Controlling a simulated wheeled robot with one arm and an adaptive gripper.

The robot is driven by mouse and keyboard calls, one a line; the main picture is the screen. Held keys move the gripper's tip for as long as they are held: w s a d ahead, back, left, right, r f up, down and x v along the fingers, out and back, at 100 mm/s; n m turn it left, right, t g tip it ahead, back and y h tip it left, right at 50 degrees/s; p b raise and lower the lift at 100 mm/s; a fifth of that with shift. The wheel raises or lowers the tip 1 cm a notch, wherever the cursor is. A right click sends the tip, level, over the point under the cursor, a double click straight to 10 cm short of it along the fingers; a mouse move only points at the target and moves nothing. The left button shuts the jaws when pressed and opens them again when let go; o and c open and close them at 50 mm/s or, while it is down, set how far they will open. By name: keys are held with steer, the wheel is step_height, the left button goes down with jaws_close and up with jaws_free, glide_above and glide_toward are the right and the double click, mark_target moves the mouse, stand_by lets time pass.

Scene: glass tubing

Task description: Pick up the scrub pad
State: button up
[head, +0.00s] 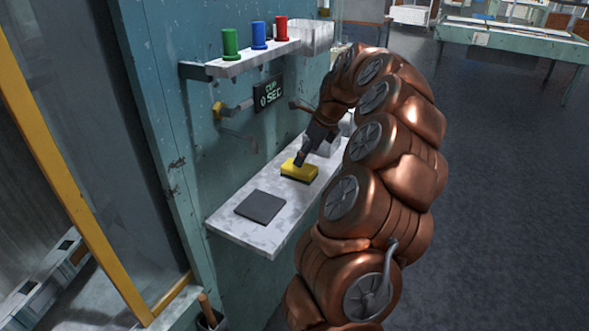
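The scrub pad (302,174), yellow on top with a dark underside, is on the narrow white shelf (228,223) fixed to the teal wall. My gripper (300,160) comes down from the copper arm, and its dark fingertips are right at the pad's upper side. They overlap the pad in this view, so I cannot tell whether they touch it or are just above or behind it. The spread of the fingers is too small to make out. The far end of the shelf is partly hidden by my arm.
A dark square (260,206) lies on the shelf nearer the front. Above, a small ledge (228,68) holds green, blue and red spools. Open floor (500,200) lies to the right.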

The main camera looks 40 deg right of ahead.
steer(key=p+x, duration=0.1)
steer(key=x, duration=0.4)
steer(key=shift+a+f, duration=0.1)
steer(key=shift+a, duration=0.05)
steer(key=shift+w+f, duration=0.25)
steer(key=shift+f, duration=0.15)
steer(key=shift+f, duration=0.25)
stand_by(0.4)
steer(key=c, duration=1.4)
steer(key=shift+o, duration=0.2)
steer(key=shift+r+b, duration=0.3)
steer(key=shift+r, duration=1.7)
steer(key=shift+s+r, duration=0.1)
steer(key=shift+s, duration=0.15)
steer(key=s+a+r+b, duration=0.1)
steer(key=s+a+b, duration=0.2)
steer(key=s, duration=1.1)
steer(key=shift+s+a+r, duration=0.2)
steer(key=shift+s+a, duration=0.15)
steer(key=shift+a, duration=0.8)
